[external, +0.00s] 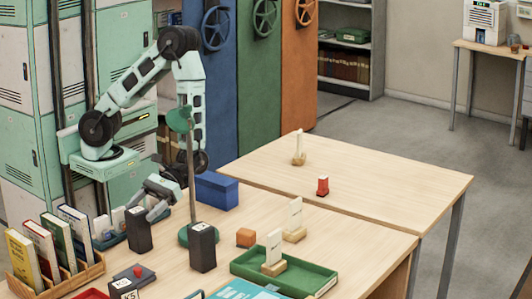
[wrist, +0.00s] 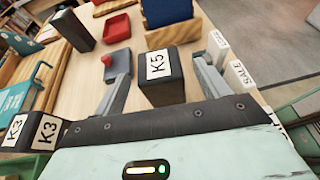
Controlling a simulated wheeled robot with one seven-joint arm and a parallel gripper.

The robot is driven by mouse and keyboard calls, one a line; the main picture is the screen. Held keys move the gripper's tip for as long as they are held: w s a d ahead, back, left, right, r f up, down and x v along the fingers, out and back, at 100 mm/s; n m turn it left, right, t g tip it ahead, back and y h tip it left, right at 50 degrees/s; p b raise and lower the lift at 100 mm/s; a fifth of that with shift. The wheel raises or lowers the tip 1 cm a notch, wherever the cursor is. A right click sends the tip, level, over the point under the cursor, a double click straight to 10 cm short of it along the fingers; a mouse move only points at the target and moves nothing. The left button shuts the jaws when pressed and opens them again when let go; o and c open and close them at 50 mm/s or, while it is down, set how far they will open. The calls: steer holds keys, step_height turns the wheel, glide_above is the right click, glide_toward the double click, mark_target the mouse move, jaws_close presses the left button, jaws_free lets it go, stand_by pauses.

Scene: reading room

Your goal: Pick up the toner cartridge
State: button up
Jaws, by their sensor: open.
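Several black boxes with white labels could be the toner cartridge. One, labelled K5 in the wrist view (wrist: 160,85), stands upright between the spread fingers of my gripper (wrist: 162,62). There is a visible gap beside it. In the external view my gripper (external: 146,207) is just above an upright black box (external: 139,232), which appears to be the same one. A second upright black box (external: 203,248) stands to the right, near the lamp-like green stand. A K3-labelled black box (wrist: 38,130) shows at the lower left of the wrist view.
A book rack (external: 88,270) stands at left. A blue box (external: 217,190), green stand (external: 188,235) and green tray (external: 318,285) are on the near table. A dark item with a red knob (external: 138,271) lies in front. White labelled items (wrist: 237,72) are close to the right finger.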

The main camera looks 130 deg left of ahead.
mark_target(138, 224)
steer(key=f, duration=0.1)
steer(key=d+f, duration=0.1)
steer(key=f, duration=0.1)
steer(key=shift+s+d+f, duration=0.15)
steer(key=shift+d+f, duration=0.15)
steer(key=shift+d, duration=0.05)
steer(key=shift+d+f, duration=0.25)
steer(key=shift+d, duration=0.25)
steer(key=c, duration=1.3)
steer(key=shift+r, duration=0.1)
step_height(138, 224, up, 7)
steer(key=shift+p, duration=0.35)
steer(key=a, duration=0.6)
steer(key=w+a+b, duration=0.1)
steer(key=a, duration=1.1)
steer(key=shift+w, duration=0.25)
